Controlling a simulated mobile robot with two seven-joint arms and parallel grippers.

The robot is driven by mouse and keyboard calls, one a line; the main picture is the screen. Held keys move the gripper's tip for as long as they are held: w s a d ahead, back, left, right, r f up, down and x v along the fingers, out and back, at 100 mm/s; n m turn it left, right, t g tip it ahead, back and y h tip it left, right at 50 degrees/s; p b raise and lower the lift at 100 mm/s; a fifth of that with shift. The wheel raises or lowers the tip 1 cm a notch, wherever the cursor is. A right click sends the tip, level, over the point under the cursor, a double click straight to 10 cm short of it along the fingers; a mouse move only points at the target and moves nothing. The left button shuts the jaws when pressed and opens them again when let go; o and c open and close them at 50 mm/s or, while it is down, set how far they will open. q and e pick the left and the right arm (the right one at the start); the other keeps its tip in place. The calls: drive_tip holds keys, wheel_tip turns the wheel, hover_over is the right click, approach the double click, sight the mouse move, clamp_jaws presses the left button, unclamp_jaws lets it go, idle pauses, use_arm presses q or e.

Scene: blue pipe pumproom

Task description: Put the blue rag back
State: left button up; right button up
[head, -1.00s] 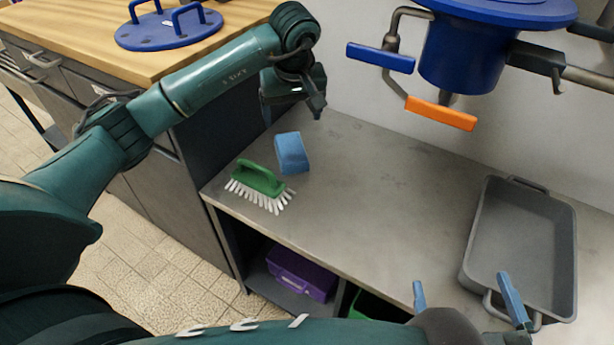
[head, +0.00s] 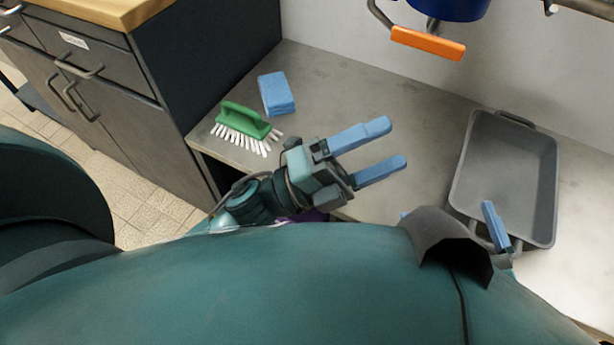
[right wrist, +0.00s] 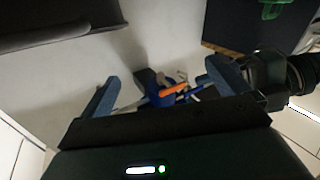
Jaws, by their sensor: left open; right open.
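A thick blue block, which looks like the folded blue rag (head: 277,93), lies on the grey counter (head: 335,88) in the head view, just behind the green brush. Nothing is holding it. My left gripper (head: 392,145) is open and empty over the counter, to the right of the rag and brush, with its blue fingers pointing right. My right gripper (right wrist: 163,85) is open and empty in the right wrist view. In the head view it is mostly hidden behind my arm; one blue finger shows in front of the grey tray.
A green brush (head: 243,121) with white bristles stands at the counter's left front edge. A grey tray (head: 463,180) sits on the right. An orange handle (head: 428,43) hangs above the back of the counter. A dark cabinet (head: 210,70) borders the left. The counter's middle back is clear.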

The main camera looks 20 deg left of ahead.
use_arm(q)
drive_tip(key=s+a+f+n+t+y, duration=0.1)
drive_tip(key=a+f+n+y, duration=0.3)
drive_tip(key=n, duration=0.7)
drive_tip(key=s+a+f+n+t+y, duration=0.1)
drive_tip(key=a+f+n+t+y, duration=0.2)
drive_tip(key=n+y, duration=0.5)
drive_tip(key=a+f+n, duration=0.1)
drive_tip(key=n, duration=0.3)
drive_tip(key=shift+a+f+n+y, duration=0.3)
drive_tip(key=shift+a+f+y, duration=0.05)
drive_tip(key=shift+f+y, duration=0.05)
